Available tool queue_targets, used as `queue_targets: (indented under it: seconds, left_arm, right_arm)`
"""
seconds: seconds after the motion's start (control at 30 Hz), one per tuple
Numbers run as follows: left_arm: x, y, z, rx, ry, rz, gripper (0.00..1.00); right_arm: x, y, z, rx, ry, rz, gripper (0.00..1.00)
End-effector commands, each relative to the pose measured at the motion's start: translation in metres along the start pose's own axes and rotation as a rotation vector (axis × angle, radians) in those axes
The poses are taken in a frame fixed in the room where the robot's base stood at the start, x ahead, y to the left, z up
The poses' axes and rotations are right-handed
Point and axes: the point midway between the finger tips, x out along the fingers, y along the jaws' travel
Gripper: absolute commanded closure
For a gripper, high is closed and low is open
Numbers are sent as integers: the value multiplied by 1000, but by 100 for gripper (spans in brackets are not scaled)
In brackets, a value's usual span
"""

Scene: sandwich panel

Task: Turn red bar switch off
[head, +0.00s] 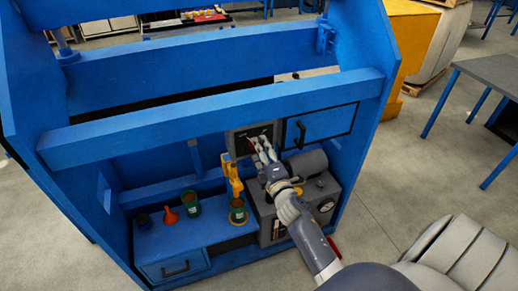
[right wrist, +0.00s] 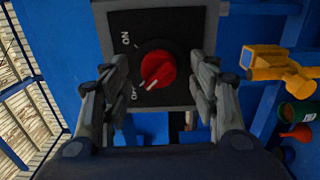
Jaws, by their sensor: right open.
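The red bar switch (right wrist: 158,68) is a round red knob on a dark square panel (right wrist: 185,30) with a light frame. The panel carries the words ON above and OFF below at its left. A white mark on the knob's lower left points roughly toward OFF. My right gripper (right wrist: 160,80) is open, with one finger on each side of the knob; whether they touch it I cannot tell. In the head view my right gripper (head: 263,150) reaches up to the same panel (head: 240,142) and hides most of the switch. My left gripper is not in view.
A blue door with a black handle (head: 300,134) is right of the panel. A grey machine (head: 325,192) stands below. A yellow device (head: 232,180), green cans (head: 191,204) and a red funnel (head: 170,215) stand left. A blue beam (head: 220,113) crosses above the panel.

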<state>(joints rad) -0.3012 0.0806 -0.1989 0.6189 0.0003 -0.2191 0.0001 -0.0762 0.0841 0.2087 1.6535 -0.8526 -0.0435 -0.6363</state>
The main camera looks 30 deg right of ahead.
Motion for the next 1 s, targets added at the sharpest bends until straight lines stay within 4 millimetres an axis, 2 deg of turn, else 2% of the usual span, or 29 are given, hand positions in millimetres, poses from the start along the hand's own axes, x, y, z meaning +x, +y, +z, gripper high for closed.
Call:
queue_targets:
  seconds: [0.3,0.5,0.67,1.0]
  left_arm:
    - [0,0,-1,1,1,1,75]
    - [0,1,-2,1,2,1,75]
    - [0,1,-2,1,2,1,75]
    - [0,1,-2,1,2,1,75]
  right_arm:
    - [-67,-2,0,2,-1,-3,45]
    - [-95,-1,0,1,-1,-2,45]
    - [-103,0,0,-1,-1,-1,45]
    - [-103,0,0,-1,0,0,45]
